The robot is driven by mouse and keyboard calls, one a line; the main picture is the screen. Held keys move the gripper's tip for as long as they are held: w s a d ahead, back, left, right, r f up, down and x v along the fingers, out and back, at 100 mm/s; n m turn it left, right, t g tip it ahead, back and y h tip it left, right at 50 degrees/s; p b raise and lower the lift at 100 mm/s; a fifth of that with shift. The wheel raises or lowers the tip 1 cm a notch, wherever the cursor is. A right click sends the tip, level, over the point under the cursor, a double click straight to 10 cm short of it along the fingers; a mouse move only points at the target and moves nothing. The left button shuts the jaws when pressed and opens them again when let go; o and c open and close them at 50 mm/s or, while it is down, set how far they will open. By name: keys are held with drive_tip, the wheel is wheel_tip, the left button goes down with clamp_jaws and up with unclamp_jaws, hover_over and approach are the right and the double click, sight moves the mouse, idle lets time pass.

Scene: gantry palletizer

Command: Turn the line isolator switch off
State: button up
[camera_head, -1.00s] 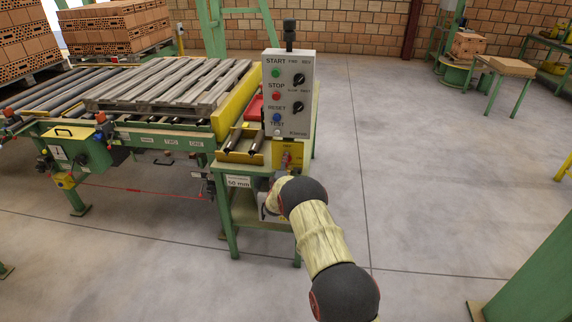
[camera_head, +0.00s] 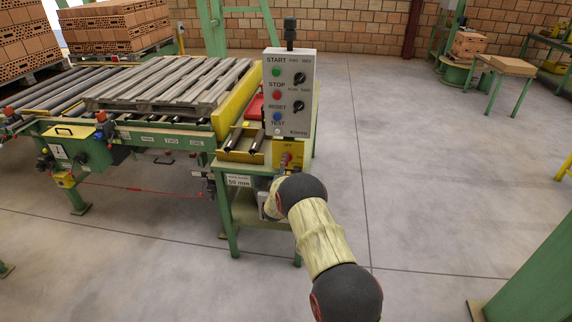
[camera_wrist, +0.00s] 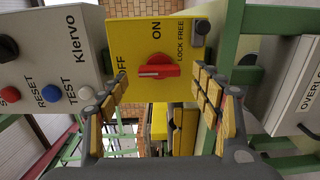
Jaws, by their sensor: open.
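The line isolator switch is a red rotary knob (camera_wrist: 158,68) on a yellow plate (camera_wrist: 135,35) marked OFF, ON and LOCK FREE. In the wrist view its grip bar lies across the picture, and the lettering is turned sideways. My gripper (camera_wrist: 161,82) is open, with one finger to each side of the knob in that view. I see no contact, and the gap in depth is hard to judge. In the head view the yellow plate (camera_head: 277,156) and red knob (camera_head: 287,159) show below the control box; my arm hides most of the gripper.
The grey control box (camera_head: 288,95) with START, STOP, RESET and TEST buttons stands above the switch. A green post (camera_wrist: 233,40) and a grey box (camera_wrist: 300,85) lie right of the gripper in the wrist view. Open floor (camera_head: 420,180) lies right of the stand.

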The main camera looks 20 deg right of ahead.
drive_tip(key=v, duration=0.9)
drive_tip(key=shift+w, duration=0.1)
